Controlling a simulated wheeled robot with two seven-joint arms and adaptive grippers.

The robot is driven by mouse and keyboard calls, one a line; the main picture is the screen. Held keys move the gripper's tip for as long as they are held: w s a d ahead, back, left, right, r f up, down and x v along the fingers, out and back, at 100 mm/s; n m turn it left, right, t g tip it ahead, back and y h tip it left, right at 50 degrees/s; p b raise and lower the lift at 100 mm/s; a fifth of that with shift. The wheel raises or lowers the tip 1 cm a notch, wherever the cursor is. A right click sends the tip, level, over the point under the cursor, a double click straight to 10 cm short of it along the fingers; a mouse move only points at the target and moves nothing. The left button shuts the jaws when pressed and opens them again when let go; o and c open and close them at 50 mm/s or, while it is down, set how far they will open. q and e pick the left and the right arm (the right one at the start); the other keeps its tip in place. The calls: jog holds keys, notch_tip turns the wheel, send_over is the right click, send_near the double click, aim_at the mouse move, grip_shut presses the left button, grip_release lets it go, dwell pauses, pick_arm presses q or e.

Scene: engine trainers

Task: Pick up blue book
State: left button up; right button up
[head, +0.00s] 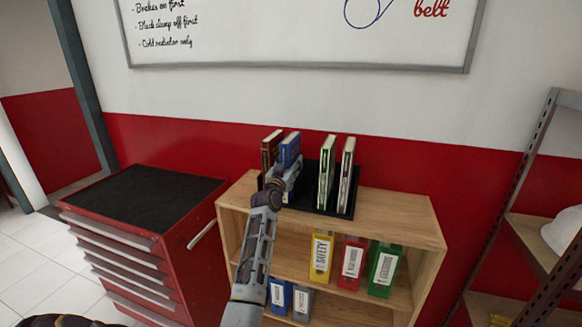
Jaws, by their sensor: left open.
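The blue book (290,148) stands upright in a black book holder (313,206) on top of the wooden shelf. A dark red book (271,146) stands just left of it. My left gripper (290,176) is open, right in front of the blue book, and hides its lower part. I cannot tell whether the fingers touch the book or reach around it. My right gripper is not in view.
A green-and-white book (327,172) and a pale book (347,175) stand right of the gripper. The wooden shelf (400,212) holds several binders below. A red tool cabinet (185,245) is at left, metal shelving (530,180) at right. A whiteboard (300,30) hangs above.

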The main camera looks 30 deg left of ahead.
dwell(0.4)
pick_arm(q)
grip_shut()
jog(key=shift+r, duration=0.15)
